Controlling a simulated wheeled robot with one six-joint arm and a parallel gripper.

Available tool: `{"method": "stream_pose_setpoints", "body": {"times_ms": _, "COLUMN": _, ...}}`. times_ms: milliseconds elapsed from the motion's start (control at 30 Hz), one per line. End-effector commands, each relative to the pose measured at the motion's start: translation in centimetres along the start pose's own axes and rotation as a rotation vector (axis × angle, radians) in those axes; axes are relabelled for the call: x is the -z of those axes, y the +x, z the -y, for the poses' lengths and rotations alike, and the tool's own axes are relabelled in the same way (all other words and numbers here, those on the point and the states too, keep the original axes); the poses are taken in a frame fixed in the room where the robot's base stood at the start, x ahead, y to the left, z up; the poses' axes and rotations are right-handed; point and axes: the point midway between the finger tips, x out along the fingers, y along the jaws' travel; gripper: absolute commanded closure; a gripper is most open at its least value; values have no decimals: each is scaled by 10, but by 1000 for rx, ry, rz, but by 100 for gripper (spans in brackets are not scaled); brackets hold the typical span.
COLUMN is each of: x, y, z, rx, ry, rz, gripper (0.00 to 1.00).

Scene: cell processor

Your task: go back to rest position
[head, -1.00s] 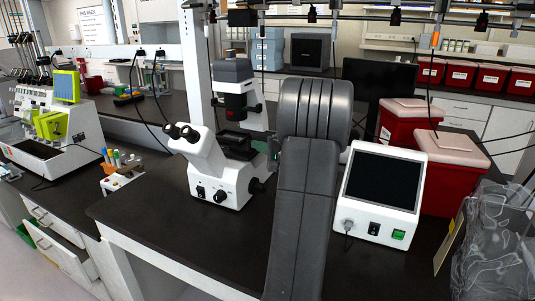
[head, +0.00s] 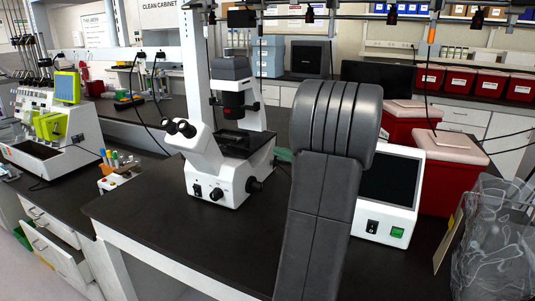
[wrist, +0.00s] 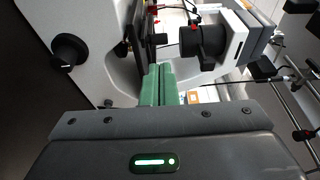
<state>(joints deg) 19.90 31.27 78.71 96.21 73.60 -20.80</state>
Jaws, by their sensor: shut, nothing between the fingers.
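My gripper (wrist: 158,84) shows in the wrist view with its green fingers together and nothing between them. In the head view only a bit of green shows to the left of my dark grey arm, which hides the rest of the gripper. The white microscope (head: 220,170) stands on the black bench to the left of my arm. In the wrist view the microscope (wrist: 95,25) fills the upper part, tilted in the picture, with its dark stage and objective area close beyond the fingers. I cannot tell the exact gap between them.
A white screen unit (head: 383,232) is partly hidden behind my arm on the right. Red bins (head: 450,185) stand behind it, and a clear bag (head: 490,240) is at the right edge. Bare black bench (head: 150,215) lies front left of the microscope.

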Motion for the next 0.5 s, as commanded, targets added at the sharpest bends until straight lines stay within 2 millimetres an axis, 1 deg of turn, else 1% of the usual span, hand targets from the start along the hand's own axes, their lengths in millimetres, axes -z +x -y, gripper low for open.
{"method": "stream_pose_setpoints", "body": {"times_ms": 33, "x": 1, "y": -10, "z": -1, "rx": 0, "ry": -2, "rz": -4, "gripper": 100}}
{"method": "stream_pose_setpoints", "body": {"times_ms": 100, "x": 1, "y": -20, "z": -1, "rx": -1, "ry": -2, "rz": -4, "gripper": 100}}
{"method": "stream_pose_setpoints", "body": {"times_ms": 200, "x": 0, "y": -28, "z": 0, "rx": 0, "ry": -1, "rz": -1, "gripper": 100}}
{"method": "stream_pose_setpoints", "body": {"times_ms": 333, "x": 0, "y": -33, "z": 0, "rx": -1, "ry": -1, "rz": -2, "gripper": 100}}
{"method": "stream_pose_setpoints", "body": {"times_ms": 500, "x": 0, "y": -33, "z": 0, "rx": -1, "ry": 0, "rz": -1, "gripper": 100}}
